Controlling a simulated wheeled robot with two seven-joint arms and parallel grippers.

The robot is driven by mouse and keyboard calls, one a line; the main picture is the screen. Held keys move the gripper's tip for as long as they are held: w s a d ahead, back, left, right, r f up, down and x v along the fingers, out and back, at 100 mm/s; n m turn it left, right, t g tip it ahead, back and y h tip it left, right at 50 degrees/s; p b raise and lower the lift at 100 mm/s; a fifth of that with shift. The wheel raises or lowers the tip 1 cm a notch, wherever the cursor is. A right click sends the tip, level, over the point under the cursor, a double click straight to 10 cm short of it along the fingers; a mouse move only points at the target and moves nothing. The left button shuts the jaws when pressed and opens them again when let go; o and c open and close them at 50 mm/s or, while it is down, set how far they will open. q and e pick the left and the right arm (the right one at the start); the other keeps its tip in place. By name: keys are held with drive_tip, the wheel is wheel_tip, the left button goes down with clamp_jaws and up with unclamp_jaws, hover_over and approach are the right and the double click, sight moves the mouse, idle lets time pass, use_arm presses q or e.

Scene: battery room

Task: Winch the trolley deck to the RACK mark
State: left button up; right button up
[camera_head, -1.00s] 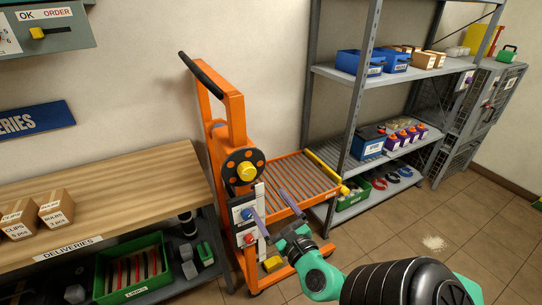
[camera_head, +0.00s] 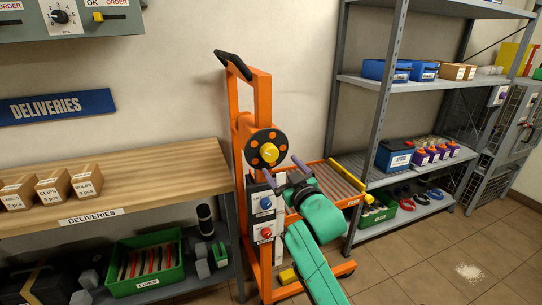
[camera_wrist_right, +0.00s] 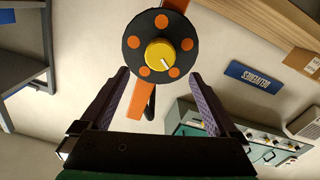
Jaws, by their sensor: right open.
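The orange trolley (camera_head: 262,95) stands between the bench and the rack. Its winch wheel (camera_head: 255,152) is a black disc with orange spots and a yellow hub (camera_head: 270,153). The slatted deck (camera_head: 340,180) sits low, near the height of the rack's middle shelf. My right gripper (camera_head: 280,164) is open and empty, just below and in front of the wheel. In the right wrist view the wheel (camera_wrist_right: 133,43) and yellow hub (camera_wrist_right: 160,52) lie ahead, between and beyond the open fingers. A white panel (camera_head: 266,222) with blue and red knobs is on the mast. No RACK mark is readable. My left gripper is out of view.
The grey rack (camera_head: 385,95) stands close to the deck's right, with a yellow bar (camera_head: 350,182) between. The wooden bench (camera_head: 130,185) is at the left, with cartons on it. Open floor (camera_head: 430,260) lies to the right.

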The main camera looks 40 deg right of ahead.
sight(271, 154)
drive_tip(key=p+x, duration=0.1)
drive_tip(key=x, duration=0.8)
